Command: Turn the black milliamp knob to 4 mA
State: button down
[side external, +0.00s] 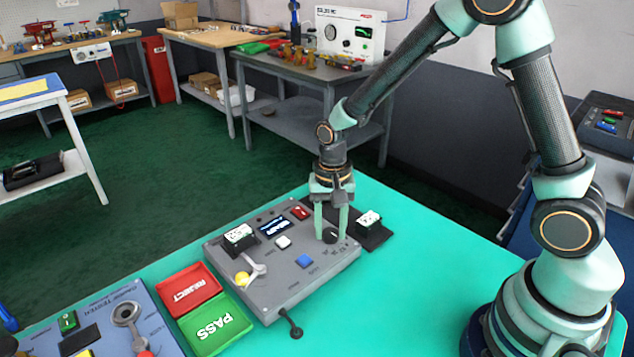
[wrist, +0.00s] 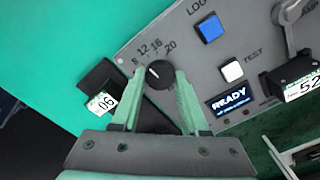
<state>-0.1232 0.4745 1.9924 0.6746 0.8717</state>
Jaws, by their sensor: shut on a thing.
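The black milliamp knob (side external: 331,236) is at the right end of the grey positioner panel (side external: 290,292). It also shows in the wrist view (wrist: 159,76), with 8, 12, 16 and 20 printed around it. Its short white mark points up and left in the wrist view, roughly toward the 8 and 12; the exact value is hard to read. My gripper (side external: 331,233) points straight down with its two green fingers on either side of the knob, shut on it. In the wrist view my gripper (wrist: 156,92) partly hides the scale's lower part.
A READY display (wrist: 231,95), a white button (side external: 283,242) and a blue button (side external: 304,261) are on the panel. Red (side external: 188,289) and green PASS (side external: 218,324) trays lie to the left.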

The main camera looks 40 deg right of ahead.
aim_at(330, 232)
jog(key=n, duration=1)
jog(key=shift+n, duration=0.4)
jog(key=shift+r, duration=0.1)
jog(key=shift+c, duration=2.1)
grip_release()
notch_tip(330, 232, up, 12)
